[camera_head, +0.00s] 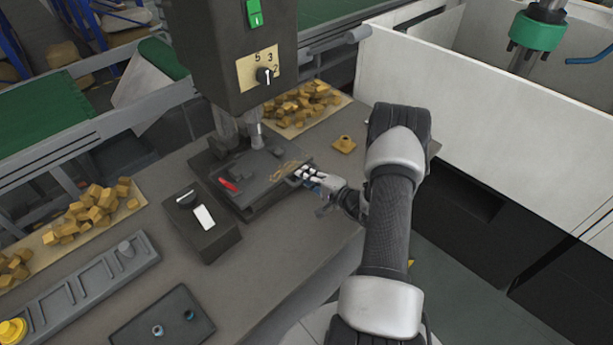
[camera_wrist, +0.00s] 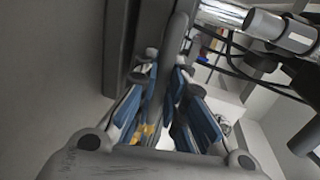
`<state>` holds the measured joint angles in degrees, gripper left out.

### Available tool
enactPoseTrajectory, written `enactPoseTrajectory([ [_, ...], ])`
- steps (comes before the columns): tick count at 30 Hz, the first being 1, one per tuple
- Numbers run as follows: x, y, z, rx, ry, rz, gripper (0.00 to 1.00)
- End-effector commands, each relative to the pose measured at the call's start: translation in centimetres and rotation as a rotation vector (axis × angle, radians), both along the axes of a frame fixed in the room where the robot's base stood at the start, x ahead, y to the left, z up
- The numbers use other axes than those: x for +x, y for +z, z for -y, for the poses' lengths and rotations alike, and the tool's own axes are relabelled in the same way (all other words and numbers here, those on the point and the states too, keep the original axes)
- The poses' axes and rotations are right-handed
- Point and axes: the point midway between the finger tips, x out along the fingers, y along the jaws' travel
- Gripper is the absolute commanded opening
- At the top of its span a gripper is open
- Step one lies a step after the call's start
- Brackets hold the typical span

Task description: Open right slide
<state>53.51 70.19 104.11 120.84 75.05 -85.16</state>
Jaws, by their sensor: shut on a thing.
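A dark grey fixture (camera_head: 255,180) stands on the workbench under the machine head, with a small red piece (camera_head: 228,184) on its left part. My gripper (camera_head: 305,174) is at the right side of this fixture, at the right slide. In the wrist view, the fingertips of my gripper (camera_wrist: 166,66) are closed around a narrow grey bar (camera_wrist: 178,38), which I take to be the right slide's handle. The gripper hides most of the handle in the head view. I cannot tell how far the slide is out.
A dark switch box (camera_head: 208,240) stands left of the fixture. Brass-coloured blocks lie on trays at the left and at the back (camera_head: 302,104). A single brass part (camera_head: 344,144) lies behind my gripper. A white-walled enclosure (camera_head: 480,110) is at the right.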

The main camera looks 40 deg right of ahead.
Motion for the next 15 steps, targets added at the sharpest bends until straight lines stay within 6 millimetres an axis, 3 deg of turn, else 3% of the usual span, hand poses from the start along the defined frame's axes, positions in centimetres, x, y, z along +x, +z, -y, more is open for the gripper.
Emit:
enactPoseTrajectory([
  [8,-0.2,0.0,0.0,0.001,-0.001,-0.001,0.00],
  [15,-3.7,-0.1,0.4,0.003,-0.006,-0.001,0.00],
])
